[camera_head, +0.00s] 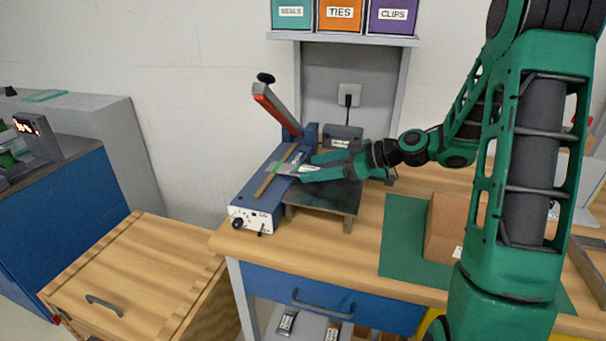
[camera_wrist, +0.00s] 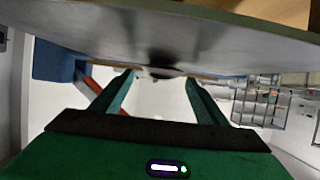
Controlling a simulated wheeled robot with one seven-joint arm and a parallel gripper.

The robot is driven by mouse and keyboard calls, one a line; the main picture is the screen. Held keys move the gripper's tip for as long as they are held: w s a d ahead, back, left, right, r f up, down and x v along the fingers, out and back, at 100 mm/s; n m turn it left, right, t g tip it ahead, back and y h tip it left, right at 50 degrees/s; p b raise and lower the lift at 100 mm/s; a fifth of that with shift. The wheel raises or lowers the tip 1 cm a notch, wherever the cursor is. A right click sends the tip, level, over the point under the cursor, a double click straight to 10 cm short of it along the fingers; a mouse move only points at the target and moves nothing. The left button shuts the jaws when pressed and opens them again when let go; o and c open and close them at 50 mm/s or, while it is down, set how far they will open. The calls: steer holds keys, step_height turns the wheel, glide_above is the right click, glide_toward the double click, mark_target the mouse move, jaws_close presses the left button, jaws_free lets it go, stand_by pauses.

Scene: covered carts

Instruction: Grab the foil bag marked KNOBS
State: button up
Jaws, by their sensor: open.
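A thin silvery bag (camera_head: 286,168) with a pale label lies across the blue heat sealer (camera_head: 262,205), at the tips of my gripper (camera_head: 303,170). The label is too small to read, so I cannot tell if it says KNOBS. My gripper reaches in from the right, low over the dark platform. In the wrist view my gripper (camera_wrist: 158,92) has its two green fingers apart, with nothing clearly held between them. A broad grey, shiny surface (camera_wrist: 120,35) fills the top of that view; I cannot tell if it is the bag.
The sealer's raised lever (camera_head: 275,108) stands behind the bag. A grey box (camera_head: 343,136) and shelf posts are close behind my gripper. A cardboard box (camera_head: 445,225) sits on a green mat (camera_head: 400,245) to the right. Small labelled packets (camera_head: 287,320) lie on the lower shelf.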

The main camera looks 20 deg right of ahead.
steer(key=shift+w+a+f, duration=0.3)
steer(key=shift+w+a, duration=0.1)
steer(key=shift+a, duration=0.15)
steer(key=shift+c, duration=0.7)
steer(key=c, duration=1)
steer(key=shift+r, duration=0.1)
